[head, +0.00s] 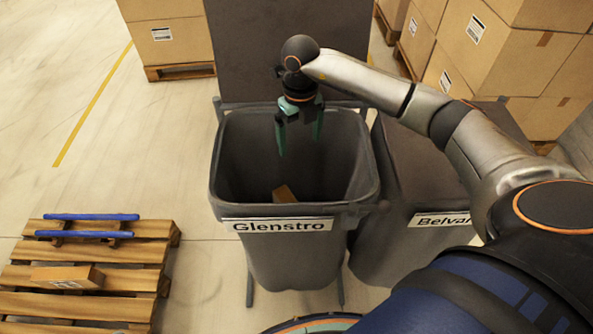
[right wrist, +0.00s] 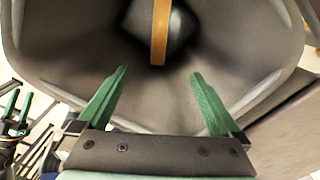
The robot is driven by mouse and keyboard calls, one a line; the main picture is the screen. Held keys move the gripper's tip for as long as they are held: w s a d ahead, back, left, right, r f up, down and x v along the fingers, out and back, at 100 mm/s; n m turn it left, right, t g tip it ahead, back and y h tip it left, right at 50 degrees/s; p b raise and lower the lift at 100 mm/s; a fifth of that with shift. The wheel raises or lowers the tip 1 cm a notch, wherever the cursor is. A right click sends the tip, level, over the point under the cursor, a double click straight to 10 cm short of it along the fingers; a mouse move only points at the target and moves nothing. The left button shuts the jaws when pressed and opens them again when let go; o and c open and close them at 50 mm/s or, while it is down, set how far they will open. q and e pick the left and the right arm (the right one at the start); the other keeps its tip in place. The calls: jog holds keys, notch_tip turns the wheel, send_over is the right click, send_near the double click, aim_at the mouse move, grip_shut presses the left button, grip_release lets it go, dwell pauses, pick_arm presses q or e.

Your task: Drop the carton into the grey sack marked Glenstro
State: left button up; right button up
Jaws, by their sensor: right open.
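The grey sack marked Glenstro (head: 290,258) stands open in the middle of the head view, its label on the front rim. A small brown carton (head: 284,194) shows tilted inside it, just behind the front rim; its lower part is hidden. My right gripper (head: 299,148) points down into the sack's mouth, open and empty. In the right wrist view its two green fingers (right wrist: 160,72) are wide apart, and the carton (right wrist: 160,28) lies beyond them as a narrow strip, apart from both. I cannot tell whether the carton is falling or resting. My left gripper (right wrist: 17,108) shows small at the left edge.
A second grey sack marked Belvar (head: 442,220), label partly hidden by my arm, stands to the right with its dark lid down. A wooden pallet (head: 100,303) at lower left bears another flat carton (head: 67,277) and blue bars (head: 90,217). Stacked boxes (head: 520,55) stand behind.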

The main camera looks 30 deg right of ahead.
notch_tip(320, 180, up, 13)
jog(key=shift+f+b, duration=0.2)
jog(key=shift+b, duration=0.15)
dwell(0.4)
